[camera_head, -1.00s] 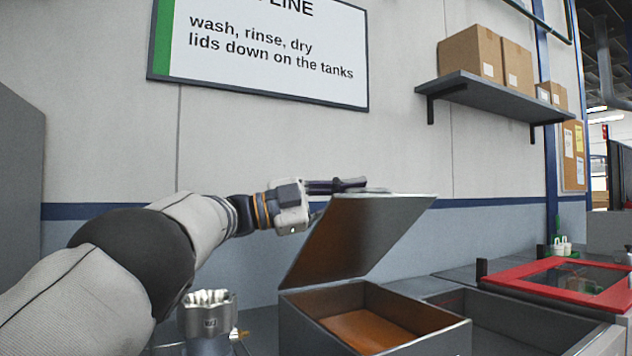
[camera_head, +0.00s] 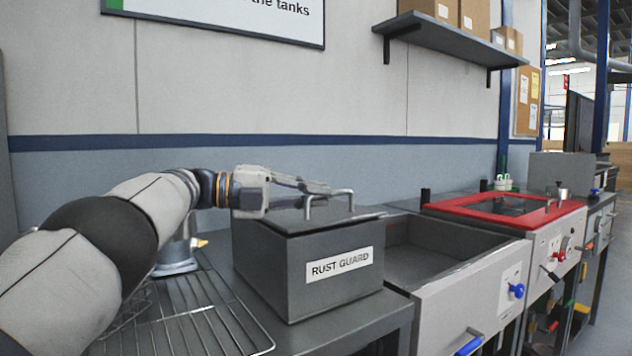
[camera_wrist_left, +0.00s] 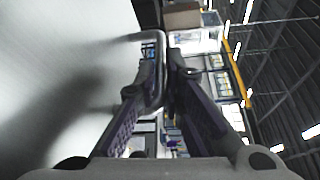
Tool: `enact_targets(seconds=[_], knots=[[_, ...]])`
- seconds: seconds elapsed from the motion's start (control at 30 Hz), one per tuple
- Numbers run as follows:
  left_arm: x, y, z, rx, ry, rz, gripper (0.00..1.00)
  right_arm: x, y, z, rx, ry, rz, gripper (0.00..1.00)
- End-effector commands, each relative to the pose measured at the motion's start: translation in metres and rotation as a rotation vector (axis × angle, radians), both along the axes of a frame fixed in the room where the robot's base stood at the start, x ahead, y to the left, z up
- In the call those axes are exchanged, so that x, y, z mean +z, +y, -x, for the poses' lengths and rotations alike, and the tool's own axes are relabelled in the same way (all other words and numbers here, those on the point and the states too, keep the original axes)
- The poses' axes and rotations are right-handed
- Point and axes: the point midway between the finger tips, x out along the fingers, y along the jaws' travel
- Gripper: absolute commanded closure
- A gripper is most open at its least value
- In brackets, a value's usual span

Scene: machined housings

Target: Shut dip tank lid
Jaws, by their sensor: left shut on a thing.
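The dip tank (camera_head: 310,280) is a dark grey box with a "RUST GUARD" label (camera_head: 339,265) on its front, near the middle of the head view. Its grey lid (camera_head: 290,219) lies across the top, and the tank's inside is hidden. I cannot tell if a thin gap is left at the rim. A bent metal bar handle (camera_head: 349,192) stands up from the lid. My left gripper (camera_head: 322,188) reaches in from the left just over the lid and is shut on the handle. The handle (camera_wrist_left: 160,75) also shows between the fingers in the left wrist view. My right gripper is not in view.
A wire rack (camera_head: 215,310) lies left of the tank. An open grey basin (camera_head: 430,250) stands right of it, then a red-framed unit (camera_head: 505,207). A metal housing (camera_head: 178,250) stands behind my left arm. A shelf (camera_head: 440,35) with boxes hangs on the wall.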

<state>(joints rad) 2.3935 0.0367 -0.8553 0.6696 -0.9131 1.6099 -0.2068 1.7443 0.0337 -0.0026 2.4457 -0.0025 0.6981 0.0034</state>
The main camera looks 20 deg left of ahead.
Motion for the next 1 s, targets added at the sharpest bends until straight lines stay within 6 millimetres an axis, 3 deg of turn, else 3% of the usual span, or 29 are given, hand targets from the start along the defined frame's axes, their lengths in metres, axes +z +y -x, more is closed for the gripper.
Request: enact_targets(seconds=[0.6,0.63,0.7,1.0], knots=[[-0.0121,0.0012,-0.0016,-0.004,-0.016,-0.029,1.0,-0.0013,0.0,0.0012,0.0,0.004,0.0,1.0],[-0.0123,0.0012,-0.0015,-0.004,-0.016,-0.029,0.84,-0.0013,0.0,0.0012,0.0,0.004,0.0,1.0],[-0.0123,0.0013,-0.0016,-0.004,-0.015,-0.029,0.7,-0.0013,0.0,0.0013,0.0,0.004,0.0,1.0],[-0.0095,0.0034,-0.0009,-0.001,-0.019,-0.027,0.7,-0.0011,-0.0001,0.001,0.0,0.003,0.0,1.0]])
